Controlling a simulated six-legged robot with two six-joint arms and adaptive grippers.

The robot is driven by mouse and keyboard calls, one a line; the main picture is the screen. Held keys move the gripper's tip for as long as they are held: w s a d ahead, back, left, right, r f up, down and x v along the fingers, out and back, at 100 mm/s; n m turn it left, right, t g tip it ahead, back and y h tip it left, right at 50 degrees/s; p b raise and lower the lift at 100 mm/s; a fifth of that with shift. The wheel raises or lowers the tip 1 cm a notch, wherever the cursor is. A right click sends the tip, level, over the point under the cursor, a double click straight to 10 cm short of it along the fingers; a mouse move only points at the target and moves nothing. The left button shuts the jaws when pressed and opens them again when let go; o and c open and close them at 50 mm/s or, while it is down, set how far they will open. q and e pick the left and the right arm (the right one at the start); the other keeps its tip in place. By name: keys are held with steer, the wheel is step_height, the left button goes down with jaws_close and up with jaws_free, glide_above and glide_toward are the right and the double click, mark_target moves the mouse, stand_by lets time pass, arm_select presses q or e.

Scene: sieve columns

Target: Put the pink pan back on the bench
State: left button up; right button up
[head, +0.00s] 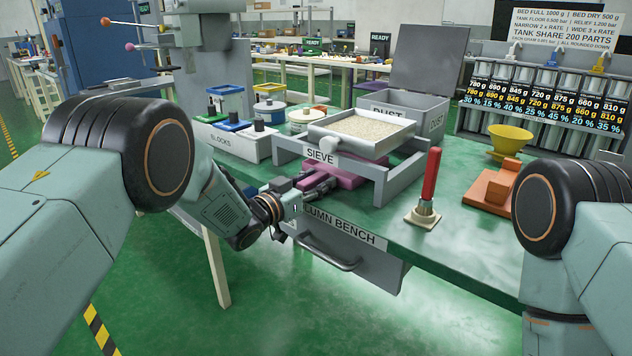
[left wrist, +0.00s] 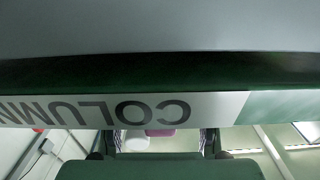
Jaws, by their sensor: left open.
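The pink pan (head: 346,178) is under the raised sieve (head: 362,132), at bench level; the sieve frame and my gripper hide parts of it. Whether it rests fully on the green bench (head: 395,215) I cannot tell. My left gripper (head: 305,184) is open at the bench's front edge, with its dark fingers spread at the pan's near side. In the left wrist view, a small pink patch (left wrist: 160,132) shows between the two fingers (left wrist: 160,143), below the upside-down bench label. My right gripper is out of view; only my right arm shows.
A drawer handle (head: 328,255) sticks out below the bench label. A red-handled brush (head: 430,185) stands right of the sieve. An orange block stand (head: 495,186) and a yellow funnel (head: 510,140) are farther right. Tubs and a blocks tray (head: 228,140) are on the left.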

arm_select(q)
steer(key=v, duration=1.2)
steer(key=s+a+f+n+g+y+p, duration=0.1)
steer(key=s+a+f+n+g+y, duration=0.25)
steer(key=s+f, duration=0.5)
steer(key=s+a+f+n+g+y+p, duration=0.1)
steer(key=s+a+f+n+g+y, duration=0.1)
steer(key=s+a+f+y, duration=0.45)
steer(key=s+f+g+p, duration=0.2)
steer(key=s+g, duration=0.1)
steer(key=s, duration=0.7)
steer(key=s+a+f+n+g+p, duration=0.1)
steer(key=s+f+g+p, duration=0.1)
steer(key=s, duration=0.8)
steer(key=s+a+f+n+g+y+p, duration=0.1)
steer(key=s+f+g+p, duration=0.1)
steer(key=s, duration=0.9)
steer(key=shift+f+g, duration=0.55)
steer(key=shift+g, duration=0.3)
steer(key=shift+n, duration=0.25)
